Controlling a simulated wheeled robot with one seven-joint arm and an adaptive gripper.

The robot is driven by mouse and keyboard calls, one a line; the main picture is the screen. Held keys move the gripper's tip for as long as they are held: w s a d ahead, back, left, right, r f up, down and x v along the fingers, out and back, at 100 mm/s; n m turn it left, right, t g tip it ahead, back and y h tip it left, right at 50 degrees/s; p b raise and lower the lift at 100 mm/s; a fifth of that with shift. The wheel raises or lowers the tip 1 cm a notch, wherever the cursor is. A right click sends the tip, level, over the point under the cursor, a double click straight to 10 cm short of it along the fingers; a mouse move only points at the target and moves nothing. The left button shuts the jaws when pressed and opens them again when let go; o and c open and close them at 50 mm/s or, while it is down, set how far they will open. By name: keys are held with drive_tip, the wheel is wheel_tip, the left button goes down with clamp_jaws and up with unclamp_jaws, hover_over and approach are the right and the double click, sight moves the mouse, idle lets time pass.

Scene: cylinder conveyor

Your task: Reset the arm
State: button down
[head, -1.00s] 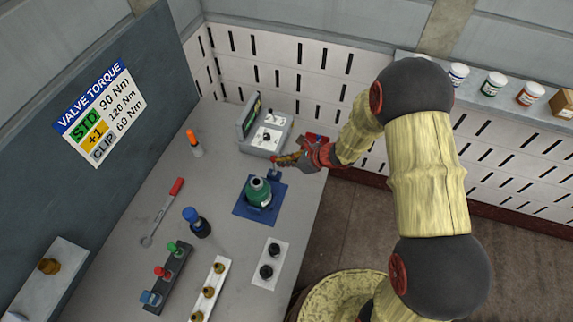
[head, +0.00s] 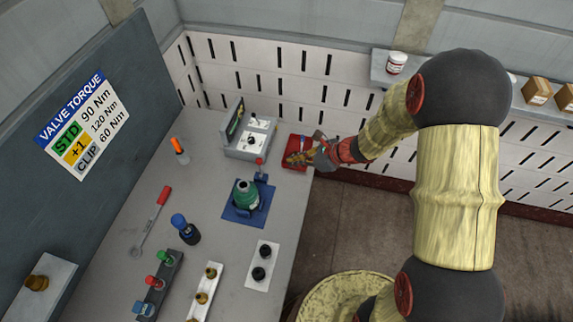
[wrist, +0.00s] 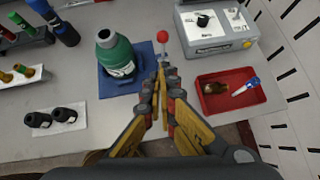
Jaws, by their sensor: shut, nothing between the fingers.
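My gripper (head: 291,158) is at the end of my arm, in front of the red tray (head: 304,139) in the head view. In the wrist view my gripper (wrist: 161,72) has its yellow and dark fingers together with nothing between them. A green cylinder (head: 245,193) stands on a blue pad (head: 232,213); it also shows in the wrist view (wrist: 117,58), left of the fingers. A red-knobbed lever (wrist: 162,37) stands just beyond the fingertips.
A grey instrument box (head: 240,150) stands at the table's back. The red tray (wrist: 210,111) holds a brown piece and a blue-and-white piece.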

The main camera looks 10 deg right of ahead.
drive_tip(key=shift+d+r, duration=0.2)
drive_tip(key=shift+r, duration=0.1)
drive_tip(key=shift+s, duration=0.1)
